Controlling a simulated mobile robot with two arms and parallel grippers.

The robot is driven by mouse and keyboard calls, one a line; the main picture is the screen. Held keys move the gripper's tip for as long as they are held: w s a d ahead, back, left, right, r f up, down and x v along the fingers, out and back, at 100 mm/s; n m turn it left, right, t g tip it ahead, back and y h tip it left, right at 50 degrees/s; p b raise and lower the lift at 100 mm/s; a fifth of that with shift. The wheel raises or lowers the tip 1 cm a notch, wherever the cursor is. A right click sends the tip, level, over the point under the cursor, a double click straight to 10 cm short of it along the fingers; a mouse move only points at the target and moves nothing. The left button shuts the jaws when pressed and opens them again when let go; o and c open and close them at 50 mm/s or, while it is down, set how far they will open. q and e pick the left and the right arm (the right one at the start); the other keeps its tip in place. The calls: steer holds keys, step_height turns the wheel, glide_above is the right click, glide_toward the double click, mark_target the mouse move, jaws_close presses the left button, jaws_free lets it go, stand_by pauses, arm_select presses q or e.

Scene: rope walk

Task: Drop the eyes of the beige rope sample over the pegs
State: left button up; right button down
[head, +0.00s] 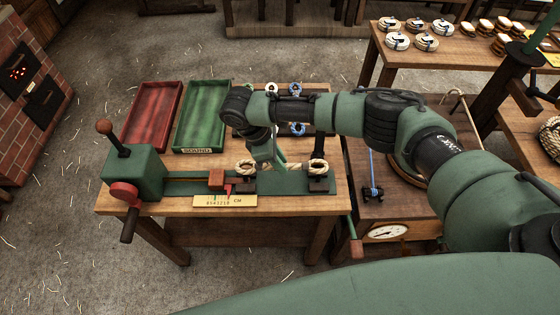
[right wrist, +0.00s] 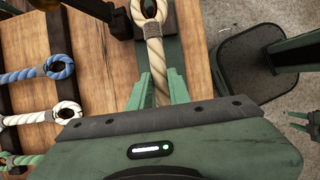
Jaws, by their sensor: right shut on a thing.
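The beige rope sample (head: 295,165) is held level over the green bench rig (head: 275,183), with a looped eye at each end. My right gripper (head: 266,156) is shut on the rope between the eyes. The left eye (head: 245,167) is by a dark peg block and the right eye (head: 318,165) is at another dark block (head: 318,184). I cannot tell whether either eye is around its peg. In the right wrist view, the rope (right wrist: 154,60) runs between my right fingers (right wrist: 159,88). My left gripper (right wrist: 299,122) appears small there, its fingers apart and empty.
A red tray (head: 152,112) and a green tray (head: 201,115) lie at the back left. Blue (right wrist: 45,70) and white (right wrist: 45,117) rope samples lie on the rack behind.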

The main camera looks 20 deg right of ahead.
steer(key=shift+f+b, duration=1.25)
steer(key=shift+f, duration=1.45)
steer(key=shift+f, duration=0.3)
steer(key=c, duration=1.2)
jaws_free()
steer(key=shift+c, duration=0.2)
step_height(320, 180, up, 7)
steer(key=p, duration=0.7)
